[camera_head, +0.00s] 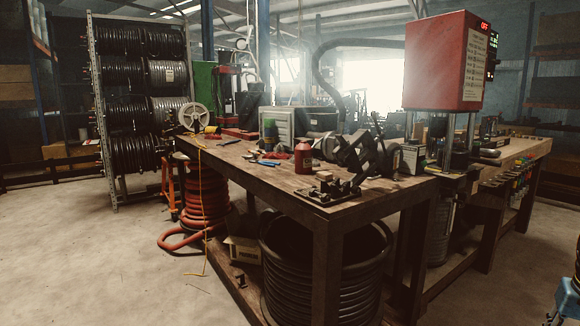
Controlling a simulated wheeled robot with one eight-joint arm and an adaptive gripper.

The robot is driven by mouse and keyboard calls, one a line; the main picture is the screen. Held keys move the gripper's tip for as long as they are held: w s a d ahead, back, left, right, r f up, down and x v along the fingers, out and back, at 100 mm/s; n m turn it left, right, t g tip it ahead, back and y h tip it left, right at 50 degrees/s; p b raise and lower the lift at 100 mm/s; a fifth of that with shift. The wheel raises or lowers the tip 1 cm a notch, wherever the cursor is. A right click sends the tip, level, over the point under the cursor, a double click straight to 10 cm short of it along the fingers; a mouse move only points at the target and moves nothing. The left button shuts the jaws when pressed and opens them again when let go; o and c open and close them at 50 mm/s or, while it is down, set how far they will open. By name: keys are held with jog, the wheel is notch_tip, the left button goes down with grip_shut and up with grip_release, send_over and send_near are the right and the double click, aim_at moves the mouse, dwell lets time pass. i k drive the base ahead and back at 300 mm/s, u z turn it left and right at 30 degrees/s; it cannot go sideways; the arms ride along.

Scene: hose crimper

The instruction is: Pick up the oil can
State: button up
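My gripper is not in view.
The dark metal device (362,152) and a black fixture (328,190) crowd the bench near the can. Blue-handled tools (265,162) lie to its left. A red crimping machine (446,62) stands at right. Coiled hoses (325,275) sit below. Open floor (110,265) lies at left.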

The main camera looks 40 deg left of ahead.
aim_at(303, 151)
jog(key=k, duration=1.45)
jog(key=u, duration=1.25)
jog(key=i, duration=1)
jog(key=z, duration=0.05)
